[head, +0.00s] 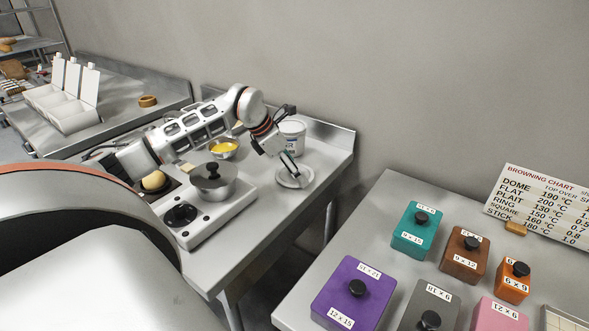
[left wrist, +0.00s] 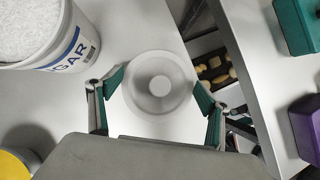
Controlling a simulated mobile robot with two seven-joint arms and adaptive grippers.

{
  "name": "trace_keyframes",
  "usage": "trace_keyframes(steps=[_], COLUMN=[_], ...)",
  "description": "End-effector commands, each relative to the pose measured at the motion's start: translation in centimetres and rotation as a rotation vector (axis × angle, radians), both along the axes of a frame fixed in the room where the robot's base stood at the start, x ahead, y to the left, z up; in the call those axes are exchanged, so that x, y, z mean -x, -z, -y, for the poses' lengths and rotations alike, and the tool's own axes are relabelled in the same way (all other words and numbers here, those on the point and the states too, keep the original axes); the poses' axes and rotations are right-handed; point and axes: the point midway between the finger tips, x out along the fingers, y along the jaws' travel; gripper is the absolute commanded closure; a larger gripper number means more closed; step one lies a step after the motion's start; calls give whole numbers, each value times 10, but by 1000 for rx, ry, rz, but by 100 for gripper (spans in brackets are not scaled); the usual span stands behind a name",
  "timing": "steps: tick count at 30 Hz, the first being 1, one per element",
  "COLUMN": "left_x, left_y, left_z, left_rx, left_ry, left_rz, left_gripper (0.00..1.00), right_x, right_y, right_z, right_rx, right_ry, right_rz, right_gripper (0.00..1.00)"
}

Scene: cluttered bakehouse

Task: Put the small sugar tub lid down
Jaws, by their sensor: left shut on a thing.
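The small sugar tub lid (head: 303,179) is a round, pale disc at the right end of the middle steel table. In the left wrist view the lid (left wrist: 158,86) lies flat between the two green-padded fingers. My left gripper (head: 291,172) points down and is shut on it. I cannot tell whether the lid touches the tabletop. The white sugar tub (head: 292,136) stands upright just behind the lid, apart from it. In the left wrist view the tub (left wrist: 60,45) is open and full of white sugar. My right gripper is in neither view.
A hob (head: 235,207) with a lidded pot (head: 213,187) stands left of the lid, and a bowl with yellow contents (head: 223,148) is behind. Bare tabletop lies in front of the lid. Coloured boxes (head: 415,232) stand on the right table across a gap.

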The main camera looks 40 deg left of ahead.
Motion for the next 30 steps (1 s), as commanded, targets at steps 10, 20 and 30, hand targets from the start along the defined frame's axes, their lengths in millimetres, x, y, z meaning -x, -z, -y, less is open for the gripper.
trace_keyframes(steps=[10, 20, 30], left_x=[0, 3, 31], left_y=[3, -6, -61], left_z=[0, -2, -18], left_rx=[0, -2, -6], left_ry=[0, 0, -1], left_rz=[0, 1, 1], left_gripper=[5, 5, 5], right_x=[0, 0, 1], right_y=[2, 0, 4], right_z=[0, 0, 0], right_rx=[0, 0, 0], right_ry=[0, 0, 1], right_rz=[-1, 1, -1], right_gripper=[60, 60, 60])
